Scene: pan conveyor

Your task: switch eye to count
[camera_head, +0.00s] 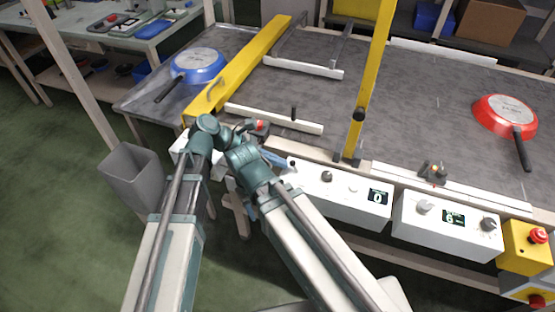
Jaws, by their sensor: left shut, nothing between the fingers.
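A white control box (345,202) stands at the front edge of the belt, with a dark knob (327,176), a small pale button and a display (377,197) that reads 0. Any label for the eye or for count is too small to read. A small black round device (358,115) sits low on the yellow post. My left gripper (251,127) is small and dark, left of the box at the belt's front edge. It is shut and empty, apart from the knob. My other arm comes up from below; its gripper cannot be seen.
A second control box (448,222) has knobs and a display. Yellow stop boxes with red buttons (537,236) stand far right. A blue pan (199,64) and a red pan (505,114) lie on the grey surface. A yellow beam (250,60) crosses it. A grey bin (133,178) stands left.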

